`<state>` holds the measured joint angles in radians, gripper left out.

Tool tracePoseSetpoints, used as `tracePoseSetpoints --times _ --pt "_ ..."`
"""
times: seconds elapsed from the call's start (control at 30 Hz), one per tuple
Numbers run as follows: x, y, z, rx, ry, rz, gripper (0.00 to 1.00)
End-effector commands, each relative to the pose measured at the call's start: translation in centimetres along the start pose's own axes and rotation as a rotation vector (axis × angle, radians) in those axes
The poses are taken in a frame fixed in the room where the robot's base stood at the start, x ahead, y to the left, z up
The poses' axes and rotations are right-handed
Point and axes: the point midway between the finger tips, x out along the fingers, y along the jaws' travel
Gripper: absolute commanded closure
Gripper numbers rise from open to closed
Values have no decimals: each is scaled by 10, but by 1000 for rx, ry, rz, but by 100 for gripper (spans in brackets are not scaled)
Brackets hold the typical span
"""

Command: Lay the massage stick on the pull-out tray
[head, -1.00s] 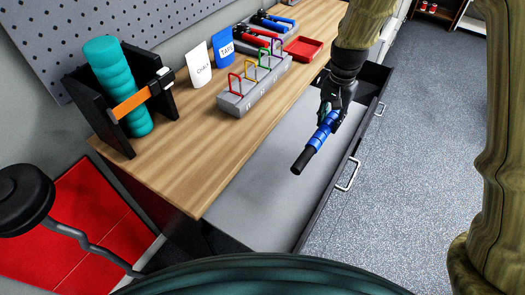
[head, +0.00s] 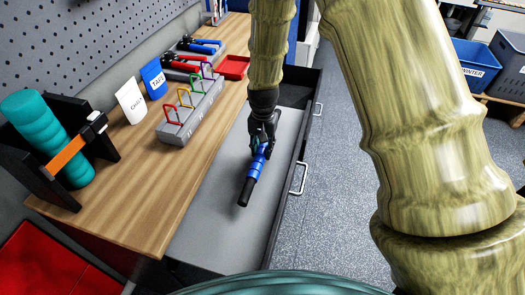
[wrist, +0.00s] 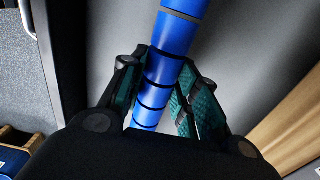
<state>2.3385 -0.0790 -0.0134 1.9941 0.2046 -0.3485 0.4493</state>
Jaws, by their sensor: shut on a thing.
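The massage stick (head: 253,177) is blue and segmented with a black end handle. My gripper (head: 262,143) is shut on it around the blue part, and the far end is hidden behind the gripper. In the wrist view the blue stick (wrist: 167,62) runs between the two fingers of my gripper (wrist: 160,100). The pull-out tray (head: 209,220) is a flat grey surface in an open dark drawer frame beside the wooden bench. The stick is over the grey tray, its black end toward the near side. I cannot tell whether it touches the surface.
The wooden bench top (head: 165,185) lies left of the tray, with a rack of coloured shackles (head: 190,112), cards, a red tray (head: 235,67) and a teal roller (head: 45,135) in a black holder. Drawer handles (head: 298,178) stick out on the right. The near tray area is bare.

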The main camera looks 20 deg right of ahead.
Motion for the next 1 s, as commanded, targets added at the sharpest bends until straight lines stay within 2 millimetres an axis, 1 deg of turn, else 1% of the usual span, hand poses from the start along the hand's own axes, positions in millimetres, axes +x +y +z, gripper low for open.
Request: tracePoseSetpoints --times 0.1,0.2,0.6,0.63,0.7,0.73,1.0 --pt "13 0 0 0 -1 0 100" --pt "19 0 0 0 0 -1 100" --pt "24 0 0 0 1 -1 100" --pt "23 0 0 0 1 0 64" --pt "23 0 0 0 1 0 51" --pt "23 0 0 0 1 0 48" --pt "23 0 0 0 1 0 48"
